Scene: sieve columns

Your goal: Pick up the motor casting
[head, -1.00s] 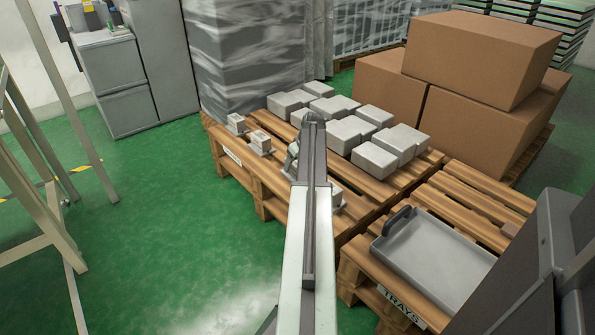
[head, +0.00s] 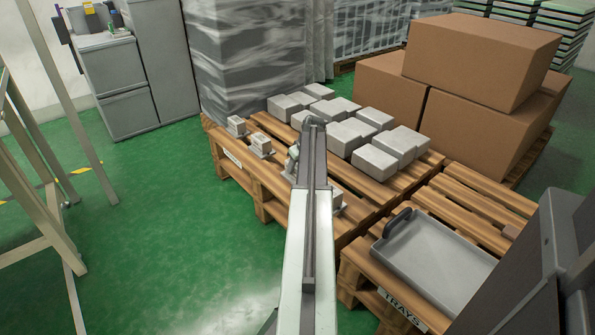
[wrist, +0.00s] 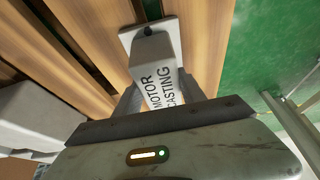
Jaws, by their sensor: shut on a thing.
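The motor casting (wrist: 156,62) is a pale grey block on a flat flange with a dark hole, with "MOTOR CASTING" printed on its top. It is in the middle of the wrist view, over the wooden pallet slats (wrist: 92,22). My gripper (wrist: 160,92) is shut on it, with a dark finger at each side of the block. I cannot tell whether its flange touches the slats. In the head view my arm hides most of the gripper and this casting.
Similar small castings (head: 261,143) stand along the pallet's front edge (head: 232,160). Several plain grey blocks (head: 343,138) sit behind them. A grey tray (head: 432,255) lies on the pallet at right. Large cardboard boxes (head: 480,60) are stacked behind. Green floor (head: 160,220) is clear at left.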

